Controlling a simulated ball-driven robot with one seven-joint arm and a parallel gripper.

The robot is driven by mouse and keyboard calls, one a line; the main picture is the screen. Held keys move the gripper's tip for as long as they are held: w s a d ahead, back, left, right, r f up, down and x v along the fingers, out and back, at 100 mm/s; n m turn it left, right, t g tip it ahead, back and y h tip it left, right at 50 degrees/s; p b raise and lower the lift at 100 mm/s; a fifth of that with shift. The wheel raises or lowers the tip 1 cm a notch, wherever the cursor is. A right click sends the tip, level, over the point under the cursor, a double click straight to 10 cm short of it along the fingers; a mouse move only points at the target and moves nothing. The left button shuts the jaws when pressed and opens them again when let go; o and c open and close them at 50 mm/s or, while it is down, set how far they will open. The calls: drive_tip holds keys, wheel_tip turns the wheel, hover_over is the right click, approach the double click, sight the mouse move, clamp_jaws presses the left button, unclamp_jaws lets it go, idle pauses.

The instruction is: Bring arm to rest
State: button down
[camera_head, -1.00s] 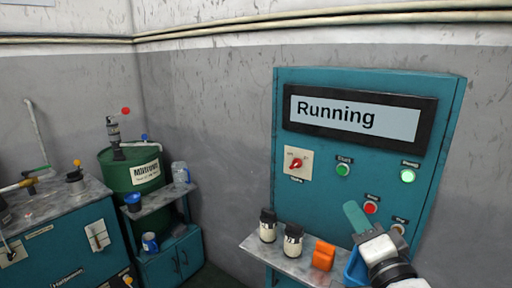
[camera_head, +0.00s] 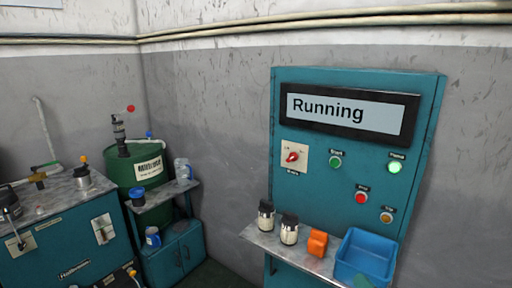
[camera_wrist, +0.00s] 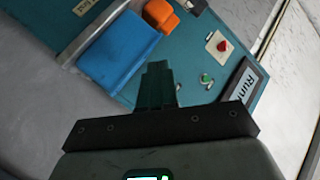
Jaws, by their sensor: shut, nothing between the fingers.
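My gripper (camera_wrist: 157,84) shows in the wrist view with its green fingers together and nothing between them. It points toward the teal control cabinet (camera_head: 330,185) and appears apart from it. My arm and gripper are out of the head view. The cabinet's display (camera_head: 345,115) reads "Running". A red rotary switch (camera_head: 293,157), a green button (camera_head: 336,161), a lit green lamp (camera_head: 394,167), a red button (camera_head: 361,198) and an orange lamp (camera_head: 386,217) are on its front.
A shelf on the cabinet holds two dark-capped bottles (camera_head: 266,215), an orange item (camera_head: 317,243) and a blue bin (camera_head: 365,257). At left stand a green drum (camera_head: 128,169), a small side shelf (camera_head: 160,197) and a teal machine (camera_head: 75,240). Grey walls close the corner.

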drive_tip(key=s+d+f+n+g+h, duration=0.1)
drive_tip(key=s+d+f+n+g, duration=0.25)
drive_tip(key=s+f+g, duration=0.8)
drive_tip(key=s+d+f+n+g, duration=0.1)
drive_tip(key=s+f, duration=0.5)
drive_tip(key=s, duration=0.4)
drive_tip(key=s+d+f+n+g, duration=0.1)
drive_tip(key=s+f, duration=0.4)
drive_tip(key=s, duration=0.5)
drive_tip(key=shift+s+f+n+g+h, duration=0.2)
drive_tip(key=shift+f+n+g+h, duration=0.15)
drive_tip(key=shift+f+n+h, duration=0.1)
drive_tip(key=shift+a, duration=0.15)
